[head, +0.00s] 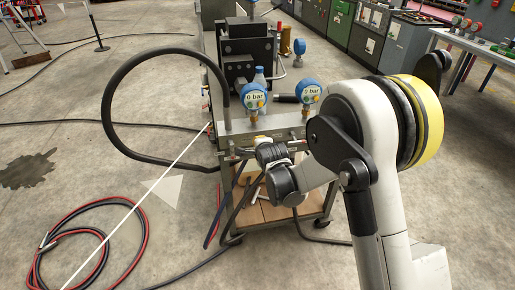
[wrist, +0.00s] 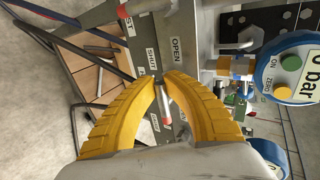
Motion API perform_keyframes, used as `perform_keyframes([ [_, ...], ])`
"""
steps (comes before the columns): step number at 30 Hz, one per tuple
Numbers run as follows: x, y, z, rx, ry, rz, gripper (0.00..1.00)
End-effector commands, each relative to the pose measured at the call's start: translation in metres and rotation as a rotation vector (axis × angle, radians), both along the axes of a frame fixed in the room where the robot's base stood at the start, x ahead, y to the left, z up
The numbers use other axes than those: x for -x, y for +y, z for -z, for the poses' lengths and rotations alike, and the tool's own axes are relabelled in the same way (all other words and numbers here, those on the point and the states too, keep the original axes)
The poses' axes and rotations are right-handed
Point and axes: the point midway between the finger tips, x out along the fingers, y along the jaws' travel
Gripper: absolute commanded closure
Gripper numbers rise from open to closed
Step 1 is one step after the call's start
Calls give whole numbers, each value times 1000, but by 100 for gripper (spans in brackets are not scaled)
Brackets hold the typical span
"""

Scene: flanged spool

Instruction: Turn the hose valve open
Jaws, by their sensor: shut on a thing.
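In the wrist view, my gripper (wrist: 159,84) has its two yellow fingers closed around a slim grey valve lever (wrist: 161,103) with a reddish end. The lever's pivot is hard to make out. Just beyond the fingertips, the grey panel carries a SHUT label (wrist: 152,57) and an OPEN label (wrist: 176,48). A blue pressure gauge (wrist: 288,75) is at the right; in the head view the left gauge (head: 255,97) reads 0 bar. In the head view, my arm's wrist hides most of the valve, the lever and my fingers.
A wheeled cart (head: 269,210) carries the manifold and a second blue gauge (head: 309,92). A thick black hose (head: 110,105) loops out to its left. Red and black hoses (head: 75,240) lie coiled on the floor. A table (head: 470,45) stands at the back right.

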Motion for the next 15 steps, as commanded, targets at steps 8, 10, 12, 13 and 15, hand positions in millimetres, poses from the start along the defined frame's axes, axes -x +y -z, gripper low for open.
perform_keyframes([
  [8,0,-1,0,1,1,1,100],
  [10,0,-1,0,1,1,1,82],
  [12,0,-1,0,1,1,1,65],
  [13,0,-1,0,1,1,1,65],
  [15,0,0,0,1,1,1,65],
])
